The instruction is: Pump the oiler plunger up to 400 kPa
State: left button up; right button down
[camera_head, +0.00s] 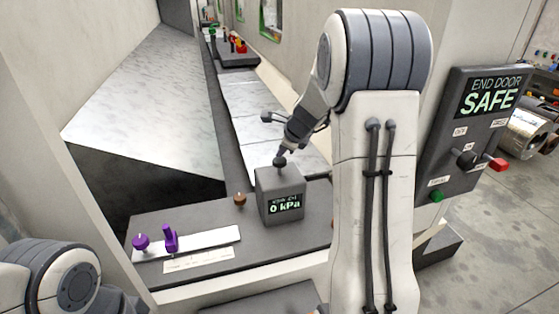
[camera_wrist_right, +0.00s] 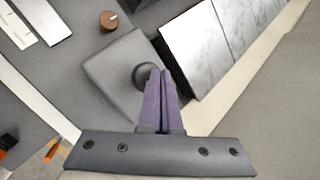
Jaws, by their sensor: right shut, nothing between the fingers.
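The oiler is a grey box (camera_head: 279,192) on the dark console, and its small screen (camera_head: 285,204) reads 0 kPa. A dark round plunger knob (camera_head: 280,162) stands on top of the box. My right gripper (camera_head: 283,153) points down at the knob, its fingers shut with nothing between them. In the right wrist view, the purple fingers (camera_wrist_right: 158,75) are together and overlap the edge of the round knob (camera_wrist_right: 146,75); I cannot tell whether they touch it. My left gripper is out of view; only part of my left arm shows at the lower left.
A brown knob (camera_head: 240,199) stands left of the oiler box. Two purple controls (camera_head: 170,238) sit on a white plate at the console's left. A panel reading END DOOR SAFE (camera_head: 487,92) is at the right. Pale marble-like slabs (camera_head: 262,120) lie behind the oiler.

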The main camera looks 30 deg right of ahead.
aim_at(281, 161)
jog(key=shift+f+b, duration=1)
jog(key=shift+f, duration=0.2)
dwell(0.7)
jog(key=shift+r, duration=0.1)
jog(key=shift+r+p, duration=1.5)
jog(key=shift+p, duration=0.15)
notch_tip(281, 161, up, 5)
jog(key=p, duration=0.5)
jog(key=shift+r, duration=0.1)
dwell(1.8)
